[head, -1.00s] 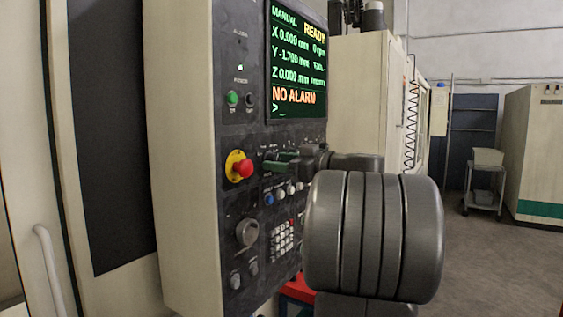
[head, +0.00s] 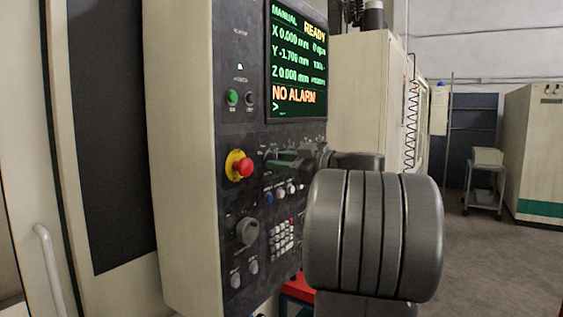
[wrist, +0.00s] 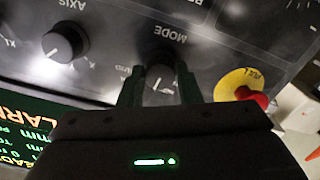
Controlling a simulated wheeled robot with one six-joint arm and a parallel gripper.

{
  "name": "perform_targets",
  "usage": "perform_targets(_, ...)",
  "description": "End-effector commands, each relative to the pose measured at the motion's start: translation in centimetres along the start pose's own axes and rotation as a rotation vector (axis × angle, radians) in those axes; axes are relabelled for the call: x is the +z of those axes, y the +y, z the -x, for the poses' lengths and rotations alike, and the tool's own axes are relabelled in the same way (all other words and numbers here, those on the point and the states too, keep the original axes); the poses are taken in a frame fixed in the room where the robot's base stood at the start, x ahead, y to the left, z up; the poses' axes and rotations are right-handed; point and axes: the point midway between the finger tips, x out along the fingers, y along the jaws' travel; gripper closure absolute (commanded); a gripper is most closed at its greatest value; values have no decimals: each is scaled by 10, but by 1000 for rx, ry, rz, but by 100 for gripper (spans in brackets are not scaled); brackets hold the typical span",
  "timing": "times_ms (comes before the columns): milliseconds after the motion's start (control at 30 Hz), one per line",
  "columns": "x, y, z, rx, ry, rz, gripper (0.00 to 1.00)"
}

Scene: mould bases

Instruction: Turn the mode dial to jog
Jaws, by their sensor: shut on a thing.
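The mode dial (wrist: 160,64) is a dark round knob under the label MODE on the grey control panel (wrist: 228,35). In the wrist view my gripper (wrist: 160,76) has one dark finger on each side of the knob and is shut on it. A white mark shows low on the knob; the mode names around it are hidden or too small to read. In the head view my gripper (head: 268,160) reaches the panel from the right, and its fingers and my arm hide the dial. The screen (head: 297,62) reads MANUAL, READY and NO ALARM.
The axis dial (wrist: 65,42) sits beside the mode dial. The red emergency stop (head: 241,167) on its yellow ring is close to my gripper. Small buttons, a keypad (head: 282,238) and a larger grey knob (head: 247,231) lie below. A trolley (head: 485,185) stands far right on open floor.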

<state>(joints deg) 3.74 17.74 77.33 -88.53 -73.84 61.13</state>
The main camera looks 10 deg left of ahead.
Motion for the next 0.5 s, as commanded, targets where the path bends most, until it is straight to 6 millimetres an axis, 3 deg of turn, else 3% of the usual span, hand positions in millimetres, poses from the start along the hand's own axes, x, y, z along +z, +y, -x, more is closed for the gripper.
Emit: perform_targets(500, 2, 0, 0, 0, 1, 490, 92)
